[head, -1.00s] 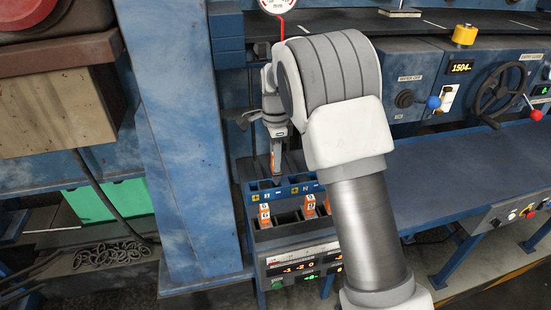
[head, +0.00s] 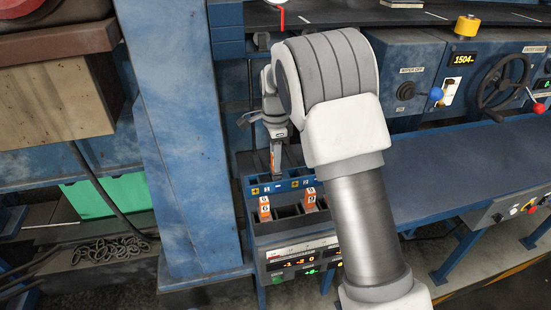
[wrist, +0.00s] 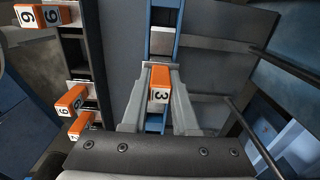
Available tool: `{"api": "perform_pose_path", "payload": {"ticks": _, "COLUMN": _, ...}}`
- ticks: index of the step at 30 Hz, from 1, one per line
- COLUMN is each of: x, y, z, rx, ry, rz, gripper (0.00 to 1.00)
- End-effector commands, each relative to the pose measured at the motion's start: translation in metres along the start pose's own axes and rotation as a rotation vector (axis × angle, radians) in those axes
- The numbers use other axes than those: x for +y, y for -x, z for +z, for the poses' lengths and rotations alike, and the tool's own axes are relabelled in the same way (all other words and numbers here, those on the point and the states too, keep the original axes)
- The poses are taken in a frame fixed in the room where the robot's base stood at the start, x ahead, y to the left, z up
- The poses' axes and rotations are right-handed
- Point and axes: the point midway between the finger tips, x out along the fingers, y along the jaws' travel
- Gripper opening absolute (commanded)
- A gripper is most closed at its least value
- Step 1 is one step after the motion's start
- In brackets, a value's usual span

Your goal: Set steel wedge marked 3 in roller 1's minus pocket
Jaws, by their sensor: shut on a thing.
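My gripper (wrist: 158,97) is shut on an orange-topped steel wedge marked 3 (wrist: 159,82). In the head view my gripper (head: 276,140) points down, and the wedge (head: 275,160) hangs beneath it at the blue pocket rail (head: 296,183). The rail carries yellow plus and minus labels, too small to match to rollers surely. In the wrist view the blue rail (wrist: 163,17) runs behind and below the wedge, with a grey metal piece in it above the wedge. I cannot tell whether the wedge tip is inside a pocket.
A dark rack in front holds more orange-topped wedges (head: 264,208), including one marked 6 (wrist: 53,15) in the wrist view. Below is a display panel (head: 300,262). A blue post (head: 185,150) stands left; a control panel with a handwheel (head: 502,82) is right.

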Motion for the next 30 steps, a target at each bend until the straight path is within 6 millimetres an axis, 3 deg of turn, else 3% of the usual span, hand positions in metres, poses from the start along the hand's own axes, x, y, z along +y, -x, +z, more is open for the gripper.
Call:
{"api": "perform_pose_path", "payload": {"ticks": 26, "x": 0.000, "y": -0.022, "z": 0.000, "rx": 0.000, "ry": 0.000, "rz": -0.001, "gripper": 0.00}}
{"api": "perform_pose_path", "payload": {"ticks": 27, "x": 0.000, "y": -0.022, "z": 0.000, "rx": 0.000, "ry": 0.000, "rz": -0.001, "gripper": 0.31}}
{"api": "perform_pose_path", "payload": {"ticks": 30, "x": 0.000, "y": -0.021, "z": 0.000, "rx": 0.000, "ry": 0.000, "rz": -0.001, "gripper": 0.49}}
